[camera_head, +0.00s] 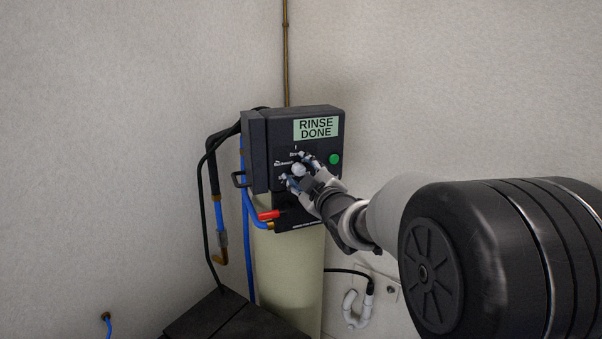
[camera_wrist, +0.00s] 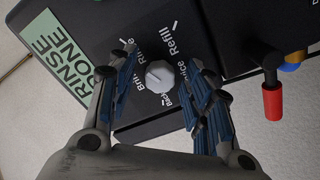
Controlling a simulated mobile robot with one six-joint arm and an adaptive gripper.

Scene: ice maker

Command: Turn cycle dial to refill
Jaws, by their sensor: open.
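The cycle dial (camera_wrist: 160,76) is a small light-grey knob on the black control box (camera_head: 262,150). In the wrist view, printed labels ring it; "Refill" lies just above and right of it, and others are partly covered by my fingers. The dial also shows in the head view (camera_head: 299,170). My gripper (camera_wrist: 160,88) is open, with one blue-padded finger on each side of the dial and a visible gap to each. In the head view my gripper (camera_head: 300,172) reaches the box front from the right. A green display (camera_head: 316,128) reads "RINSE DONE".
A green round button (camera_head: 334,159) sits right of the dial. A red-handled valve (camera_head: 268,215) sticks out below left, and it shows at right in the wrist view (camera_wrist: 272,100). Blue and black hoses (camera_head: 247,240) hang at left. A cream tank (camera_head: 285,270) stands underneath.

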